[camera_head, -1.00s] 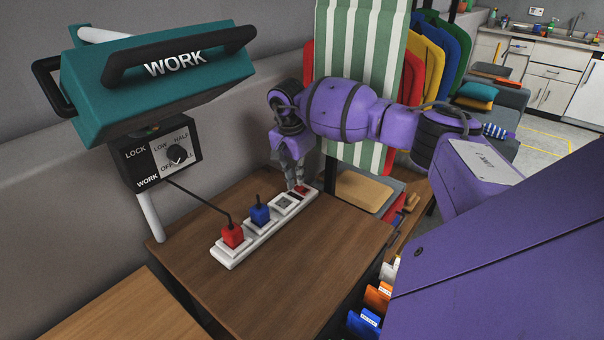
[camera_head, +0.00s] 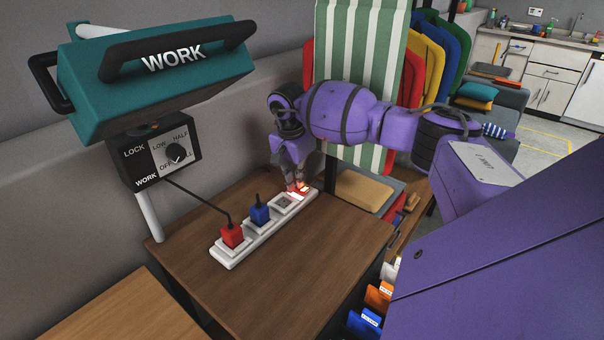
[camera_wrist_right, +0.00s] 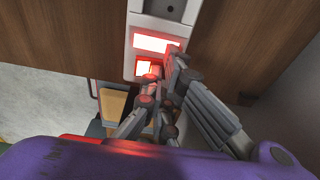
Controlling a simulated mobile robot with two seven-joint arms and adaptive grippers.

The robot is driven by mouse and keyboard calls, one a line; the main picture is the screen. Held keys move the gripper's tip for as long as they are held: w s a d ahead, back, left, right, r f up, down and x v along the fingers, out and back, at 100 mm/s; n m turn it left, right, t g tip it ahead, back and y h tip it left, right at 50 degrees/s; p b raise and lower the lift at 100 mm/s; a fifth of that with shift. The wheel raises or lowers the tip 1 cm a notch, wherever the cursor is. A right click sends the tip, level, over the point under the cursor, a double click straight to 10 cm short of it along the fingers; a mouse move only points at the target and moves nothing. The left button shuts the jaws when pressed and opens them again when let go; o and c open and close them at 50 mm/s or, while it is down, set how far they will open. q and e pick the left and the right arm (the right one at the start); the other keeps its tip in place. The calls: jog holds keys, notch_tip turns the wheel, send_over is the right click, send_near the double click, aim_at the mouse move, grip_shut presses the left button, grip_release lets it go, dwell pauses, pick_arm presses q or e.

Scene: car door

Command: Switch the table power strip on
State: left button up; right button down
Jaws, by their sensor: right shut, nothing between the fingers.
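The white power strip (camera_head: 247,245) lies on the brown table (camera_head: 317,262), with a red plug (camera_head: 232,235) and a blue plug (camera_head: 260,213) in it. The switch (camera_head: 299,187) at its far end glows bright red. In the right wrist view the lit switch (camera_wrist_right: 147,66) shows beside a second lit red patch (camera_wrist_right: 156,43). My right gripper (camera_head: 296,184) points down with its fingertips at the switch; it is shut and empty. In the right wrist view its fingers (camera_wrist_right: 166,72) partly cover the switch. My left gripper is not in view.
A teal lamp head marked WORK (camera_head: 160,75) with a black control box (camera_head: 160,155) stands over the table's left side, its cable running to the red plug. A striped cloth (camera_head: 355,60) hangs behind my right arm. The table's front part is clear.

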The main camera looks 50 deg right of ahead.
jog(key=shift+r+p, duration=0.9)
jog(key=shift+r, duration=1.05)
jog(key=shift+r+p, duration=0.7)
jog(key=shift+r, duration=0.8)
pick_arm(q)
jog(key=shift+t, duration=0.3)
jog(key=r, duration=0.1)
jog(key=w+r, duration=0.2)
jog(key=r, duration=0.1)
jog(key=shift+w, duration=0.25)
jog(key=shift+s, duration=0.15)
